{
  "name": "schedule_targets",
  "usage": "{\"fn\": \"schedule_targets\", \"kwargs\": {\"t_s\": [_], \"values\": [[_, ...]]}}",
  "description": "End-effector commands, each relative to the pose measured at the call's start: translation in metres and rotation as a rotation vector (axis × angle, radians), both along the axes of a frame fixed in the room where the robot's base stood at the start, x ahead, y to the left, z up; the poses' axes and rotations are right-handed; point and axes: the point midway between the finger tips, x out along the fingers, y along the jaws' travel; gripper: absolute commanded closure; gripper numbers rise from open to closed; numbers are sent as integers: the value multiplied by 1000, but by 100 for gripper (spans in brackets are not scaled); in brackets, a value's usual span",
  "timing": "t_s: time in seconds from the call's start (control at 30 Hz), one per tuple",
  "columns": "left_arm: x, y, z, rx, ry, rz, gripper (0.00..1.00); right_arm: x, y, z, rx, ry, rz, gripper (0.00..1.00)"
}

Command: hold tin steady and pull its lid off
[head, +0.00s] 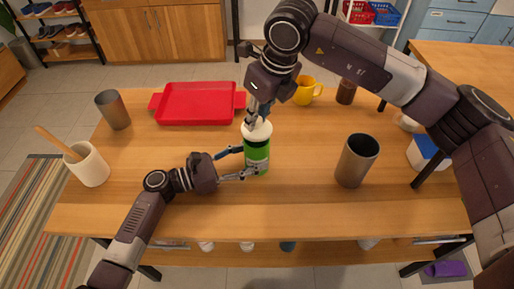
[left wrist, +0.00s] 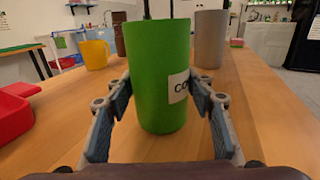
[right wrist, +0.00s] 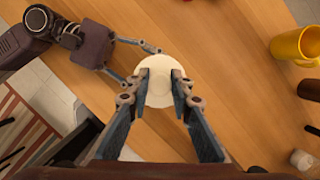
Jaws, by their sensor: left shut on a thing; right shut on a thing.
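A green tin (head: 257,156) with a white label stands upright on the wooden table, a white lid (head: 257,131) at its top. My left gripper (head: 243,164) is shut around the tin's body from the left; in the left wrist view its fingers press both sides of the green tin (left wrist: 160,75). My right gripper (head: 258,118) points down from above and is shut on the lid; in the right wrist view its fingers flank the round white lid (right wrist: 160,82). The lid looks seated on the tin or just over it; any gap is too small to tell.
A red tray (head: 198,104) lies behind left. A grey cup (head: 357,160) stands right of the tin, and another grey cup (head: 113,109) far left. A white crock (head: 87,165) holds a wooden spoon. A yellow mug (head: 307,91) stands behind right. The front table is mostly clear.

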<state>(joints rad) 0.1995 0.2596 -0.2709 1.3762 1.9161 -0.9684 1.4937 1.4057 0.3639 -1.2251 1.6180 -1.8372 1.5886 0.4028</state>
Motion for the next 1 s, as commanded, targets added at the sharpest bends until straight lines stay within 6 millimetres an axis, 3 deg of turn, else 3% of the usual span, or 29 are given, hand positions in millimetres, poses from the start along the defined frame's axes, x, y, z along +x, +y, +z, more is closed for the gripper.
{"fn": "schedule_targets", "kwargs": {"t_s": [0.5,0.83,0.87,1.0], "values": [[1,1,-1,2,2,3,70,1,0,42,2,-4,1,100],[1,1,-2,2,2,3,70,0,1,46,2,-2,1,100],[1,1,-2,3,2,3,50,0,1,46,2,-2,1,100],[1,1,-1,2,2,3,34,0,1,46,2,-2,1,100]]}}
